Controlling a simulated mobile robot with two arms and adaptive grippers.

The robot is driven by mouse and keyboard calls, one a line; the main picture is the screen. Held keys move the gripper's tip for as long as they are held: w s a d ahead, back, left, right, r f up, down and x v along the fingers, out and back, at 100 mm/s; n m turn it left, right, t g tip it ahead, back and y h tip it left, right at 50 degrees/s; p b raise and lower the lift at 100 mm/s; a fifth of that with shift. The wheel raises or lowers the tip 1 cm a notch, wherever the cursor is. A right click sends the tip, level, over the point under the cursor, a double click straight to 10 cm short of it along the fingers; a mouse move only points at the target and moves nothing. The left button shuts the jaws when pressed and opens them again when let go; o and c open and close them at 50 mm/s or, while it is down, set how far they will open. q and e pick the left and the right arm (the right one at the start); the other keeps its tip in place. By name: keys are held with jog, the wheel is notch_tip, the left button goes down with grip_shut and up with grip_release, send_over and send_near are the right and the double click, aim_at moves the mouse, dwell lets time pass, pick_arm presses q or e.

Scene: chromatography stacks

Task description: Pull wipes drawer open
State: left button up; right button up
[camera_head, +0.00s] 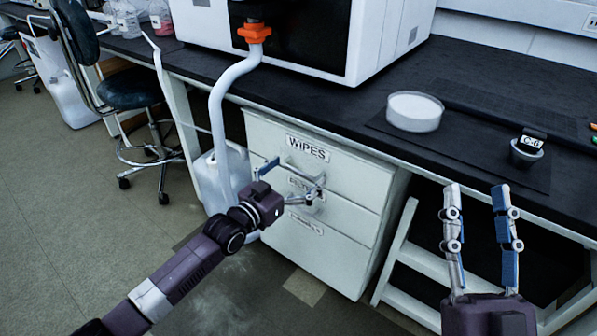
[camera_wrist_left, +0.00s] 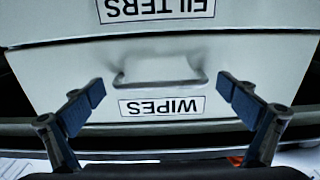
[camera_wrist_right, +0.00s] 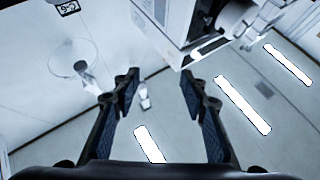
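The wipes drawer (camera_head: 345,170) is the top drawer of a white cabinet under the bench, with a "WIPES" label (camera_head: 307,149). Its front looks flush with the cabinet. My left gripper (camera_head: 296,172) is in front of this drawer, open and empty. In the left wrist view, which shows the drawer upside down, the drawer's grey bar handle (camera_wrist_left: 160,80) lies between the two spread fingers, with a gap on each side. My right gripper (camera_head: 476,190) is open and empty, fingers pointing up, in front of the bench at the right.
Two lower drawers sit below, the upper one labelled "FILTERS" (camera_wrist_left: 155,8). A white hose (camera_head: 216,120) hangs from an orange fitting beside the cabinet to a jug (camera_head: 205,180). A glass dish (camera_head: 414,112) and small dark cup (camera_head: 526,152) stand on the bench. A stool (camera_head: 137,90) is left.

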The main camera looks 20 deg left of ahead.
pick_arm(q)
jog(key=c, duration=1.5)
